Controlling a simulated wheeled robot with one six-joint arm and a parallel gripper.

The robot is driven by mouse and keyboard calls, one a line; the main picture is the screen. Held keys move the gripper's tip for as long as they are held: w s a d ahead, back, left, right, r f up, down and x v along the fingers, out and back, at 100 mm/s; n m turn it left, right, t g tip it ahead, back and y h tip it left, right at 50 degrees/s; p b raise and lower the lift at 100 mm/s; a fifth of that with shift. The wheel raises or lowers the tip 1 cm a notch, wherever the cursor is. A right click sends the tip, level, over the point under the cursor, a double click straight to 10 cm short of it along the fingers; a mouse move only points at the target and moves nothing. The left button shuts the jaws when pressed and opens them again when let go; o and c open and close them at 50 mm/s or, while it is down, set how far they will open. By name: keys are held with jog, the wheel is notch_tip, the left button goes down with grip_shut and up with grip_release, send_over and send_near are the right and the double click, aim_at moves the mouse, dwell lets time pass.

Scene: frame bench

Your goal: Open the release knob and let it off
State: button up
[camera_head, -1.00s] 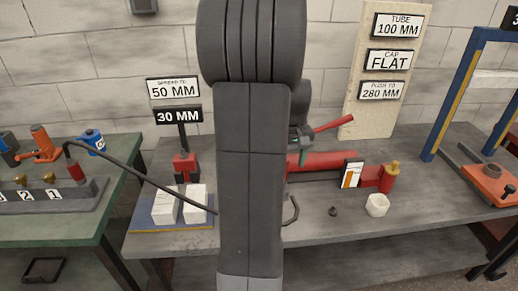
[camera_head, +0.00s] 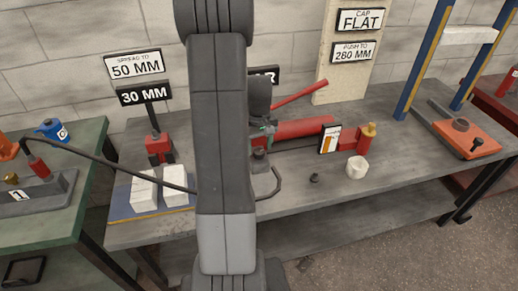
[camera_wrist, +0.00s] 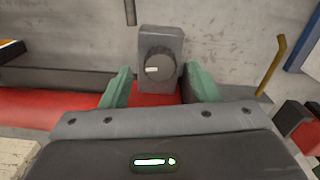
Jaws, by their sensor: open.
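In the wrist view the release knob (camera_wrist: 156,66) is a dark grey, ridged round knob with a small white mark. It sits on the face of a grey block (camera_wrist: 176,42). My gripper (camera_wrist: 161,86) is open, its two green fingers apart to the left and right of the knob in the picture. Nothing is held between them; whether either finger touches the knob I cannot tell. In the head view my gripper (camera_head: 264,132) is partly hidden behind my arm, near the red cylinder (camera_head: 302,129) on the grey bench. The knob cannot be made out there.
A red lever (camera_head: 299,92) slants up behind my gripper. White blocks (camera_head: 175,186) and a black hose (camera_head: 120,168) are left. The bench front right is clear.

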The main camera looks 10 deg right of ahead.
jog(key=shift+f, duration=0.85)
jog(key=shift+c, duration=0.3)
jog(key=c, duration=0.9)
jog(key=shift+m, duration=2)
jog(key=o, duration=1)
jog(key=shift+c, duration=0.2)
